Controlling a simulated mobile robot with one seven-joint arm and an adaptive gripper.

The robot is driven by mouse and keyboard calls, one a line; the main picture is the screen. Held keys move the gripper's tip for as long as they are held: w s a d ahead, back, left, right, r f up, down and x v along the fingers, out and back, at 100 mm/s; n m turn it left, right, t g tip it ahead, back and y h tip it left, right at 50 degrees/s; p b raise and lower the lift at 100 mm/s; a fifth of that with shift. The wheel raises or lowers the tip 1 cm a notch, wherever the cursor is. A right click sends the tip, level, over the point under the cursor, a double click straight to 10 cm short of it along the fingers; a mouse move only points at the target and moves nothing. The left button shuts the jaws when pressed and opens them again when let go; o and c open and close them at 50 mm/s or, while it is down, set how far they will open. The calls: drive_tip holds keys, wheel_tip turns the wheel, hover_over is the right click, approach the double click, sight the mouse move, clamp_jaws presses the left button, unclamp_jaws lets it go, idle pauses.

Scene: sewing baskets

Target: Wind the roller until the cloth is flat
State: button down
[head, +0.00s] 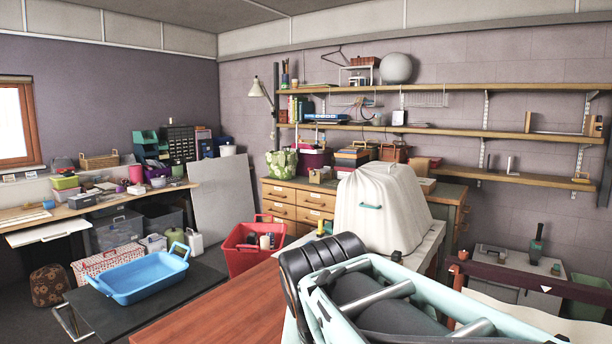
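In the head view, a dark red bar (515,277) with small pale marks runs across the lower right on a short upright; it looks like the roller. Cream cloth (499,301) hangs or lies just below it, partly hidden by the large mint and black structure in the foreground. How flat or slack the cloth is cannot be told. No crank or handle on the bar can be made out. The foreground structure seems to be part of my arm. No fingertips of my gripper can be made out, and no contact with the bar shows.
A white draped cover (385,212) stands on a table behind the foreground. A reddish wooden tabletop (222,312) lies at bottom centre. A red bin (252,242) and a blue tub (145,279) stand to the left. A grey cabinet (515,262) stands behind the bar.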

drive_tip(key=shift+w+a, duration=0.25)
drive_tip(key=c, duration=2.7)
unclamp_jaws()
drive_tip(key=o, duration=0.9)
wheel_tip(320, 180, up, 6)
drive_tip(key=p, duration=0.4)
drive_tip(key=shift+r, duration=0.15)
drive_tip(key=shift+a, duration=0.1)
